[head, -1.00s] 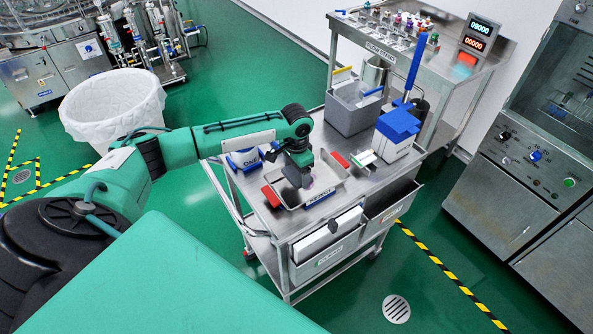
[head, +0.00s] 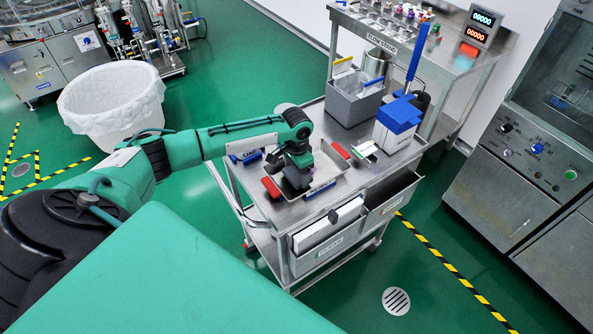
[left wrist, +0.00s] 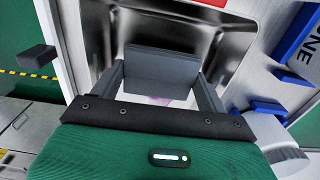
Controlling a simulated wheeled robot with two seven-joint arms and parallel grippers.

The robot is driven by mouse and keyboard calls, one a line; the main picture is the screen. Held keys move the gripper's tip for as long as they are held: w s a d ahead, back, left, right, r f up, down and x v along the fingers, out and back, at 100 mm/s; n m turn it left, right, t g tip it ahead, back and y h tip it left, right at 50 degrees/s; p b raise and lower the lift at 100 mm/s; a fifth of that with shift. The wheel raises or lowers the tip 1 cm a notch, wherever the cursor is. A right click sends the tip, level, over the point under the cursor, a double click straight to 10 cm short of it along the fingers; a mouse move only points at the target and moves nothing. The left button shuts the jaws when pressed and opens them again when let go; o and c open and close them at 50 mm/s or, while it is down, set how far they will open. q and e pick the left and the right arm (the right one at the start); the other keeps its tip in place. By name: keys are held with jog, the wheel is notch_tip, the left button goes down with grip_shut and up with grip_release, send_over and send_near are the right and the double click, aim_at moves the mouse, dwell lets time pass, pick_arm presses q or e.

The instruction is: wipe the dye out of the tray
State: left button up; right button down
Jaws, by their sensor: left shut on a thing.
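The steel tray (head: 322,188) with red end handles lies on the top of the cart. My left gripper (head: 296,182) points down into it, low over its near left part, and hides much of the floor. In the left wrist view the tray's shiny wall (left wrist: 205,22) rises beyond the grey fingers (left wrist: 160,80). The fingers are shut on a pale white thing (left wrist: 135,98), mostly hidden, perhaps a wipe. A faint pink-violet tint (left wrist: 157,100) shows between the fingers; I cannot tell if it is on the white thing or the tray. My right gripper is out of view.
An open drawer with a white pack (head: 328,223) sticks out below the tray. A grey bin (head: 352,100), a blue-topped white box (head: 397,125) and a blue upright handle stand behind. A lined white waste bin (head: 112,100) stands on the floor at left.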

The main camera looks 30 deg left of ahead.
pick_arm(q)
jog(key=shift+f, duration=0.55)
dwell(0.4)
jog(key=shift+w+d, duration=0.25)
jog(key=shift+w, duration=0.35)
jog(key=shift+w+d, duration=0.25)
jog(key=shift+w, duration=0.35)
jog(key=shift+b, duration=0.3)
jog(key=shift+w+d+f+b, duration=0.1)
jog(key=shift+w+d+b, duration=0.1)
jog(key=shift+w, duration=0.3)
jog(key=shift+w+d+b, duration=0.15)
jog(key=shift+w+d, duration=0.05)
jog(key=shift+w, duration=0.3)
jog(key=shift+d, duration=0.1)
jog(key=shift+w, duration=0.1)
